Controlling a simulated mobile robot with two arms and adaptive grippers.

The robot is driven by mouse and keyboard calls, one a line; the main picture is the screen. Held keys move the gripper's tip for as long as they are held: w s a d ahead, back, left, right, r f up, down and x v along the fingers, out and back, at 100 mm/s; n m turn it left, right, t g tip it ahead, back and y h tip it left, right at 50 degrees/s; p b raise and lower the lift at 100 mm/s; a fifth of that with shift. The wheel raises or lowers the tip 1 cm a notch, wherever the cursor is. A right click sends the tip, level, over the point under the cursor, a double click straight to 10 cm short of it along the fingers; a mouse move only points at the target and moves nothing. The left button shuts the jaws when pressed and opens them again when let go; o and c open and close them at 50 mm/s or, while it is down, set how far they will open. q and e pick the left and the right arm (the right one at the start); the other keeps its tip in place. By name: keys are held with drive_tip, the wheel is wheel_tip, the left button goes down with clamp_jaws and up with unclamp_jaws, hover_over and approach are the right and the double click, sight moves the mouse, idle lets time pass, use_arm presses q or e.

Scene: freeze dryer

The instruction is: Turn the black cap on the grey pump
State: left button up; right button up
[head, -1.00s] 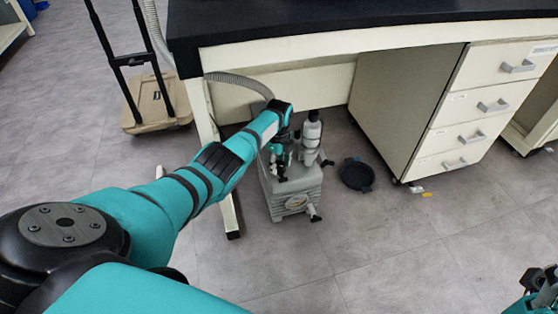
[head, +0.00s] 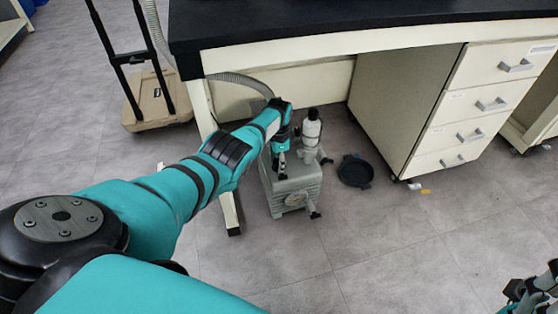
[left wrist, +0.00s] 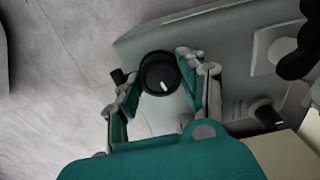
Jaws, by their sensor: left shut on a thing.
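The grey pump (head: 293,190) stands on the floor under the bench. The black cap (left wrist: 160,72) shows in the left wrist view as a round knob with a white mark, on the pump's grey top. My left gripper (left wrist: 156,78) has one finger on each side of it and is shut on it. In the head view, my left gripper (head: 280,172) points down at the pump's top and the cap is hidden or too small to tell. My right gripper (head: 530,295) shows only in part at the lower right corner, away from the pump.
A bench with a black top (head: 350,22) overhangs the pump, with a drawer cabinet (head: 455,105) to the right. A dark round lid (head: 356,171) lies on the floor beside the pump. A white and black cylinder (head: 312,130) stands up from the pump. The front floor is clear.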

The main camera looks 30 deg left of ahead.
use_arm(q)
drive_tip(key=n, duration=0.5)
drive_tip(key=shift+n, duration=0.4)
drive_tip(key=n, duration=1.2)
drive_tip(key=shift+n, duration=0.3)
drive_tip(key=n, duration=0.5)
drive_tip(key=shift+n, duration=0.3)
drive_tip(key=o, duration=1.2)
